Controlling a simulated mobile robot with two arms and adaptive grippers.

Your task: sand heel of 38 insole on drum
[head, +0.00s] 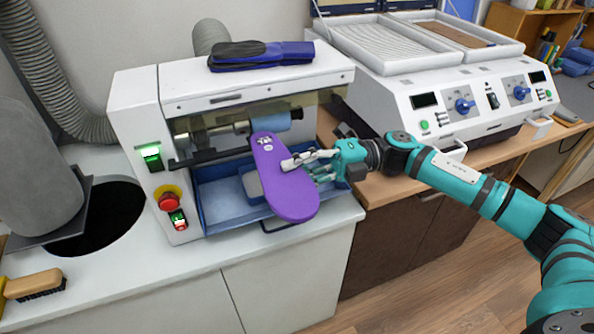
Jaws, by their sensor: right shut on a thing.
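The purple insole (290,200) is held with its narrower end up at the blue sanding drum (271,121) and its broad end toward me. That far end overlaps the drum in the picture; I cannot tell if they touch. The insole has a pale printed mark near the drum end. My right gripper (300,160) is shut on the insole at its right edge. The white sanding machine (225,95) stands on the bench, with the drum in its front opening above a blue tray (217,200). My left gripper is not in view.
Green switch (150,158), red stop knob (175,200) and a lit rocker switch sit on the machine's front left. Blue-black insoles (260,54) lie on top. A brush (35,285) lies at left beside a dark round opening (105,215). A two-bay heater (450,85) stands right.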

